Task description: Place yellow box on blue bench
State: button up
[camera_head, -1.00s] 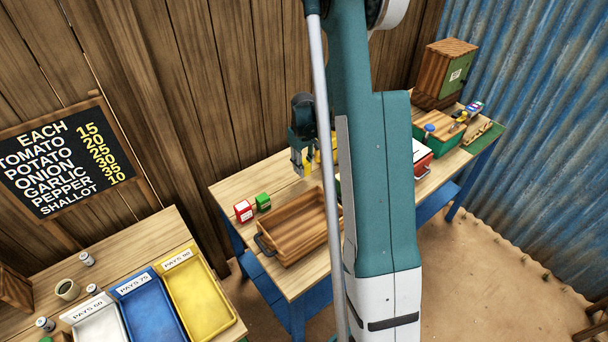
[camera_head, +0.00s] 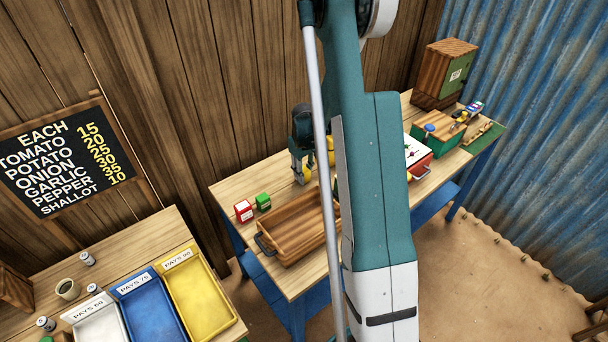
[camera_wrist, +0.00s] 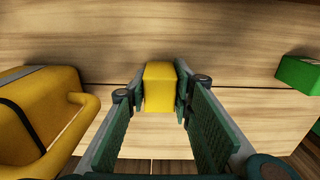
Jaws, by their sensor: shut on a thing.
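The yellow box (camera_wrist: 159,86) is between the finger pads of my gripper (camera_wrist: 160,92) in the wrist view, and the gripper is shut on it. The blue bench (camera_head: 226,187) has a wooden top and blue legs; its top (camera_wrist: 225,40) fills the wrist view behind the box. My gripper (camera_head: 306,178) is low over the back part of the bench in the head view, partly hidden by my arm. I cannot tell whether the box touches the bench top.
A yellow handled container (camera_wrist: 38,115) is left of the gripper in the wrist view. A green box (camera_wrist: 300,74) is to its right. Red (camera_head: 243,211) and green (camera_head: 263,203) boxes and a wooden tray (camera_head: 290,240) stand on the bench's left part.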

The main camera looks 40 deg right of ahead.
aim_at(304, 169)
jog(key=shift+f, duration=0.25)
jog(key=o, duration=0.9)
jog(key=shift+r, duration=0.1)
jog(key=shift+r, duration=0.2)
jog(key=shift+r, duration=5.95)
